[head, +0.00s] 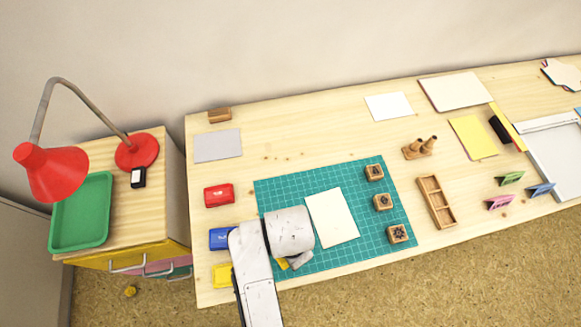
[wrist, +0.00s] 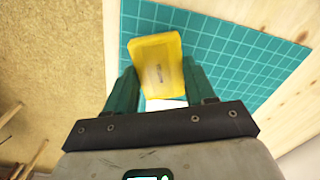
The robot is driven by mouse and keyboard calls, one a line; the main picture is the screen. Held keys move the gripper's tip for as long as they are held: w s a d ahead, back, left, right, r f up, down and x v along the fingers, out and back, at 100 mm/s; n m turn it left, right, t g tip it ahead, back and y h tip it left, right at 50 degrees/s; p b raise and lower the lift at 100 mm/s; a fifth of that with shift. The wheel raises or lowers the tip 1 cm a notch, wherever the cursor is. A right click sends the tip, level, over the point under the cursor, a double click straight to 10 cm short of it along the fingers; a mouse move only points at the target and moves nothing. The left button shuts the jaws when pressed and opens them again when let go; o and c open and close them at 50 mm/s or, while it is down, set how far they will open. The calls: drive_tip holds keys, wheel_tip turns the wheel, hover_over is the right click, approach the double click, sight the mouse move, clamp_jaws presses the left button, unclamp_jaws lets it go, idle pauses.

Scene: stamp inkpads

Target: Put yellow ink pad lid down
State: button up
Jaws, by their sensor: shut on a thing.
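The yellow ink pad lid (wrist: 157,65) is between the two green fingers of my gripper (wrist: 160,85), which is shut on it. In the wrist view the lid shows its broad yellow face with a small dark mark, over the green cutting mat. In the head view only a yellow sliver of the lid (head: 282,264) shows below my wrist, near the mat's front left edge. Whether it touches the mat is unclear. The yellow ink pad (head: 222,276) sits at the table's front left, partly covered by my arm.
The blue pad (head: 221,238) and red pad (head: 219,195) stand behind the yellow pad. White paper (head: 332,217) and several wooden stamps (head: 383,202) lie on the green mat (head: 285,190). The table's front edge is close to my gripper.

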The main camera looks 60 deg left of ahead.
drive_tip(key=shift+w+a+f, duration=0.1)
drive_tip(key=shift+f, duration=1.6)
drive_tip(key=shift+f, duration=0.15)
drive_tip(key=o, duration=1)
wheel_tip(320, 180, up, 12)
drive_tip(key=shift+r+p, duration=0.2)
drive_tip(key=shift+p, duration=0.4)
